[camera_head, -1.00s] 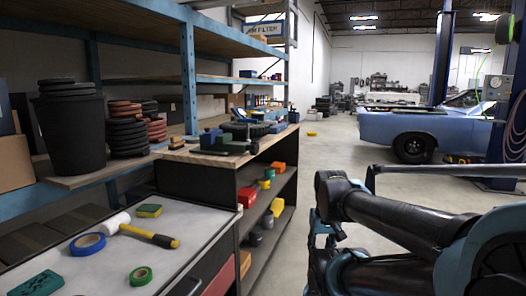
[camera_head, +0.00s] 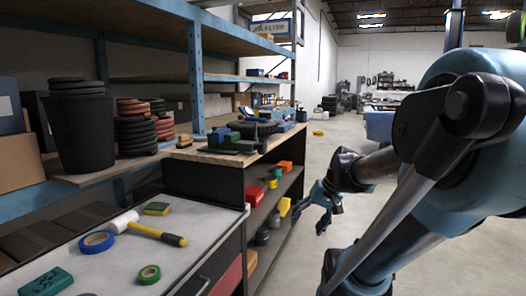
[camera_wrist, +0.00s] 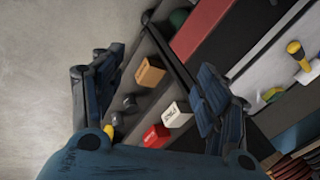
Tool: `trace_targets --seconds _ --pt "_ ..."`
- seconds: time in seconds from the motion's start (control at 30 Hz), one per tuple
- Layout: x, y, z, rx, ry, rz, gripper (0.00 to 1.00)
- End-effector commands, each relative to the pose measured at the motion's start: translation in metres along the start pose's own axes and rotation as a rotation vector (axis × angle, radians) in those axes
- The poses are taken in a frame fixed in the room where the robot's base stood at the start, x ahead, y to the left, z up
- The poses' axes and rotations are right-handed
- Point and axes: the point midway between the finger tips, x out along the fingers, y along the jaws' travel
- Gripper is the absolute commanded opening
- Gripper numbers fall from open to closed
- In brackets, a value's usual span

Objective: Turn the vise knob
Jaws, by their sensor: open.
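On the wooden bench top (camera_head: 211,157) in the head view sits a cluster of green and blue tools (camera_head: 232,143). The vise seems to be among them, but it is too small to make out its knob. My gripper (camera_head: 310,210) is open and empty, to the right of the shelves under that bench and lower than its top. In the wrist view my gripper (camera_wrist: 157,68) has its fingers spread wide, with the shelves behind them. I cannot see the vise in the wrist view.
The shelves hold coloured boxes, among them a red box (camera_head: 285,167) and a brown box (camera_wrist: 150,72). A grey worktop (camera_head: 110,262) with a hammer (camera_head: 155,233) and tape rolls stands nearer. Bare floor (camera_head: 330,150) lies to the right of the bench.

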Motion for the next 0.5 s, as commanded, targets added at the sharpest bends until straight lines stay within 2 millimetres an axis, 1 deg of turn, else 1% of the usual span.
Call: trace_targets --seconds 0.03,0.17,0.2,0.27,0.4,0.5 --pt "-0.003 -0.009 -0.015 0.011 0.005 -0.048 0.68" --pt "-0.009 -0.032 -0.048 0.028 0.021 -0.178 0.68" --pt "-0.011 -0.038 -0.059 0.034 0.027 -0.219 0.68" --pt "-0.015 -0.047 -0.076 0.039 0.038 -0.279 0.68" --pt "-0.025 -0.064 -0.115 0.051 0.068 -0.419 0.68" --pt "-0.034 -0.073 -0.144 0.058 0.095 -0.518 0.68"
